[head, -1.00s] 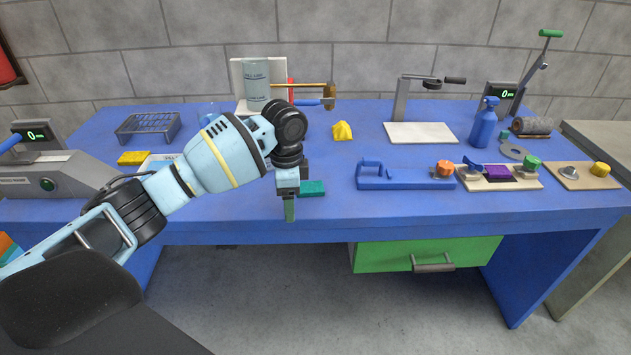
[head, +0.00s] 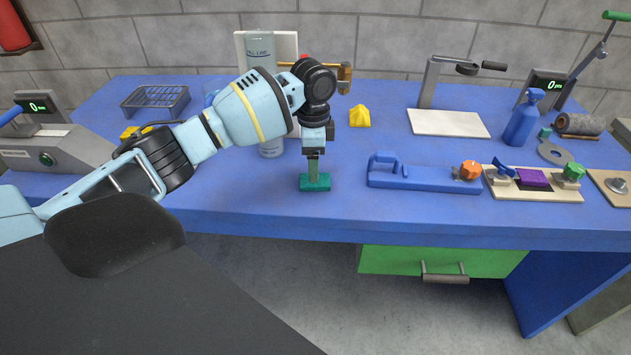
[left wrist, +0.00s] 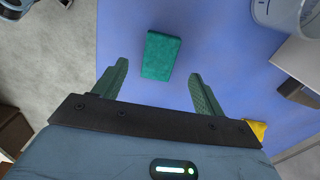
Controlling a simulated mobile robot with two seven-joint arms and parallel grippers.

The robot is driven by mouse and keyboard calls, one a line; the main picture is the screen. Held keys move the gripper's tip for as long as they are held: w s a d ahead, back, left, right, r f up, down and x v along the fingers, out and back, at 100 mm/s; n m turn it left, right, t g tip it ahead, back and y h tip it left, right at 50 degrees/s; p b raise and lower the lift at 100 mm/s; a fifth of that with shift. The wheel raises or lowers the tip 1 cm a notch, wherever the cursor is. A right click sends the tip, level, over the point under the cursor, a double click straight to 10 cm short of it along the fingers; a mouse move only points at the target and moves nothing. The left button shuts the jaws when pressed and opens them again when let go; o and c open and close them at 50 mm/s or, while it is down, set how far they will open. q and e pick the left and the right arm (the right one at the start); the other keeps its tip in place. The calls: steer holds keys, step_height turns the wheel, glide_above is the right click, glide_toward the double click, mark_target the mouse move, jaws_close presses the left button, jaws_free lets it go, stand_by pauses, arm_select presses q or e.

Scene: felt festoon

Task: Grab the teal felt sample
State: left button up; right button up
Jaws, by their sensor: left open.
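The teal felt sample (head: 315,183) is a small flat block lying on the blue tabletop near its front edge. In the left wrist view the teal felt sample (left wrist: 161,56) lies flat, ahead of the fingertips and between their lines. My left gripper (head: 313,172) points down over the sample, and its finger covers part of it in the head view. In the left wrist view the left gripper (left wrist: 155,70) has its two green fingers wide apart, with nothing between them. Whether the fingers touch the table cannot be told. My right gripper is in neither view.
A yellow crumpled piece (head: 359,116) lies behind the sample to the right. A blue handled tool (head: 425,180) lies to the right. A wire rack (head: 155,101) stands back left. The blue tabletop (head: 250,200) is bare around the sample.

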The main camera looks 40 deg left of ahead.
arm_select(q)
steer(key=shift+f, duration=2.5)
steer(key=shift+s, duration=0.1)
steer(key=c, duration=1.1)
